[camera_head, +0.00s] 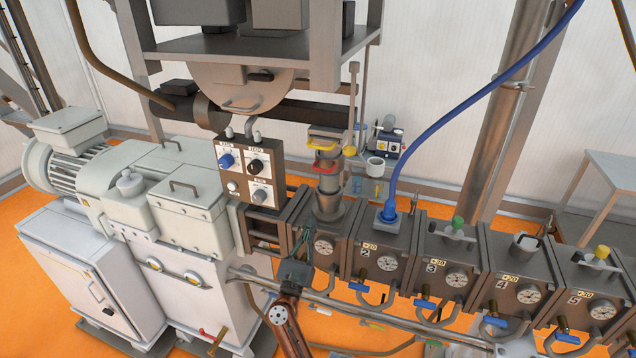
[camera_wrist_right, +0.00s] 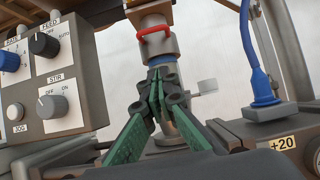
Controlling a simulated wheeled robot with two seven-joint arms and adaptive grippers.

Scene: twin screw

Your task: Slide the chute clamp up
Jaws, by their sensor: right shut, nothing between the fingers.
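The chute is an upright grey metal pipe (camera_head: 328,203) above the first barrel block. A grey collar with a red handle (camera_head: 326,168) sits around it, and I take this to be the chute clamp. It shows in the right wrist view as a grey cylinder with a red loop (camera_wrist_right: 156,35), above a blue band (camera_wrist_right: 161,60). My right gripper (camera_head: 305,238) is below and in front of the collar, beside the pipe's lower part. In the wrist view its green-padded fingers (camera_wrist_right: 161,77) are shut and empty, with the tips overlapping the pipe below the blue band. My left gripper is not in view.
A control panel with knobs (camera_head: 248,172) stands left of the chute. A blue cable (camera_head: 433,105) runs down to a plug right of it. A yellow-rimmed part (camera_head: 323,145) and a grey overhead frame (camera_head: 262,48) are above. Barrel blocks with gauges (camera_head: 450,265) extend right.

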